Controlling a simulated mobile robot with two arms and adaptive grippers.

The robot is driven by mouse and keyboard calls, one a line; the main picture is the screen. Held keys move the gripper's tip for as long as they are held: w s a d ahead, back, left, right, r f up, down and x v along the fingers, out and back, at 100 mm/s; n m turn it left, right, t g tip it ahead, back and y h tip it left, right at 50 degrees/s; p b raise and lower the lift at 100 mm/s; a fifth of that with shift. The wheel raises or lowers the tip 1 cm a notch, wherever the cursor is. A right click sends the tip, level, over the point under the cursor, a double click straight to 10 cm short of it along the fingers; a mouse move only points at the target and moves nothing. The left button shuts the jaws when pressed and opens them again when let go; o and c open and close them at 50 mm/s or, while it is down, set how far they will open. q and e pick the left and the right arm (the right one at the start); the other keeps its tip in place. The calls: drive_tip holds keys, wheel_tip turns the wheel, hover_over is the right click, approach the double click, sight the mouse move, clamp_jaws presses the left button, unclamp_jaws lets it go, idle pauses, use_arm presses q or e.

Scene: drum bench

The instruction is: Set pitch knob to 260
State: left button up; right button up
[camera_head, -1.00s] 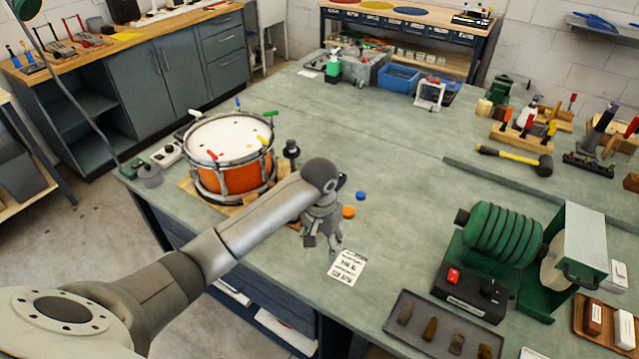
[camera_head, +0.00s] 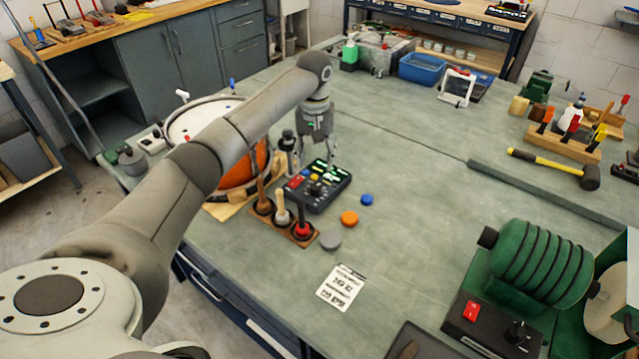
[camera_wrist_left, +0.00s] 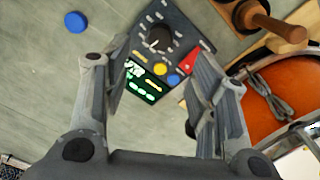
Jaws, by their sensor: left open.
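A black control box (camera_head: 334,196) stands on the green bench to the right of the orange drum (camera_head: 252,172). Its round dark pitch knob (camera_wrist_left: 160,37), with a white pointer line, shows in the left wrist view, beside yellow, blue and red buttons and a lit green display (camera_wrist_left: 145,84). The digits are too small to read surely. My left gripper (camera_head: 318,150) is above the far part of the box, apart from the knob. In the left wrist view its fingers (camera_wrist_left: 161,65) are spread, with the panel seen between them and nothing held. My right gripper is out of view.
A wooden rack (camera_head: 285,222) with upright handled tools stands close at the box's near left. Blue (camera_head: 367,199) and orange (camera_head: 349,218) discs and a grey disc lie to its right. A printed card (camera_head: 341,287) lies nearer. The bench middle is clear.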

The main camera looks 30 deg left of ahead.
use_arm(q)
hover_over(316, 186)
drive_tip(key=f, duration=0.5)
drive_tip(key=shift+s+p, duration=0.2)
drive_tip(key=shift+p, duration=0.2)
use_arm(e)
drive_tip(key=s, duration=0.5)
use_arm(q)
drive_tip(key=shift+w+f, duration=0.1)
drive_tip(key=shift+f, duration=2.2)
drive_tip(key=shift+c, duration=1.2)
drive_tip(key=c, duration=0.8)
drive_tip(key=shift+r+m+p, duration=0.15)
drive_tip(key=shift+m+p, duration=0.15)
drive_tip(key=shift+p, duration=0.2)
drive_tip(key=shift+m+p, duration=0.7)
drive_tip(key=shift+m, duration=0.2)
drive_tip(key=m+p, duration=0.1)
drive_tip(key=m, duration=0.1)
drive_tip(key=shift+m, duration=0.7)
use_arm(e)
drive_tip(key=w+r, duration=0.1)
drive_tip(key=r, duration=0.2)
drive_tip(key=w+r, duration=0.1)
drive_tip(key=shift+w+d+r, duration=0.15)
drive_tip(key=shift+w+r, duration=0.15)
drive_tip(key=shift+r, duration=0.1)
